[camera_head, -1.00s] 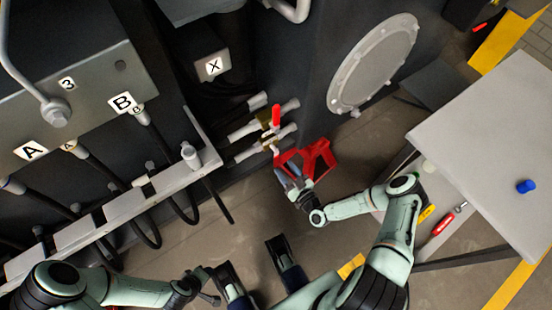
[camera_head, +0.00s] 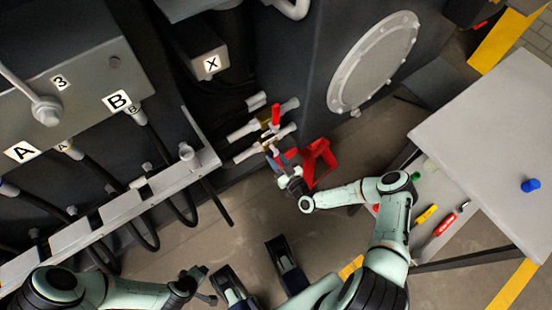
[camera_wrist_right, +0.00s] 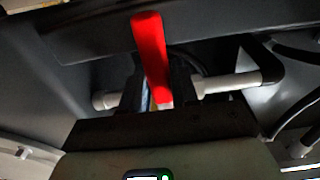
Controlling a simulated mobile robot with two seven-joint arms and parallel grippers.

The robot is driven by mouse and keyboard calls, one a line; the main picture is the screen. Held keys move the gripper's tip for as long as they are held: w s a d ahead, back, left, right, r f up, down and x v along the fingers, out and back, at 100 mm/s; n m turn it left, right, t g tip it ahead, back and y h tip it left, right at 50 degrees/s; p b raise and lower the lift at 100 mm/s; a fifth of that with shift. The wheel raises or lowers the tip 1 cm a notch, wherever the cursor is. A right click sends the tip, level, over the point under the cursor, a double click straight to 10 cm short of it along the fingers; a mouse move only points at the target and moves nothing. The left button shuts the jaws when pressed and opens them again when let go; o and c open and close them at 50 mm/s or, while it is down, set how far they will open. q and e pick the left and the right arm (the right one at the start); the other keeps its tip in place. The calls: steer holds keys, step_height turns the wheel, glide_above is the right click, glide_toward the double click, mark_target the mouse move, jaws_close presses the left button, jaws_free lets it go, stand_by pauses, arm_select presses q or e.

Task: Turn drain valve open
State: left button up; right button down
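A drain valve with an upright red lever (camera_head: 276,115) sits on pale pipes (camera_head: 243,131) beside the dark chassis wall. A lower valve (camera_head: 272,146) with a little red showing lies just below it. My right gripper (camera_head: 278,162) is at this lower valve, which it partly hides. In the right wrist view a red handle (camera_wrist_right: 150,55) runs down towards the gap between my right fingers (camera_wrist_right: 157,92). The fingers look open, one on each side of the handle; contact cannot be told. My left gripper (camera_head: 196,284) is low in the head view, away from the valves; its fingers are unclear.
A red open box (camera_head: 320,160) stands right beside my right gripper. A pale table (camera_head: 490,140) with a blue knob is at the right, with tools on a shelf below. Hoses and a metal rail (camera_head: 125,207) fill the left. Floor between is clear.

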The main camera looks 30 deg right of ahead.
steer(key=shift+a, duration=0.15)
steer(key=a+r+m, duration=0.5)
steer(key=m, duration=1.3)
steer(key=shift+s+a+r, duration=0.2)
steer(key=shift+s+r, duration=0.05)
steer(key=shift+r, duration=0.05)
stand_by(0.5)
steer(key=c, duration=0.9)
jaws_free()
steer(key=shift+c, duration=0.2)
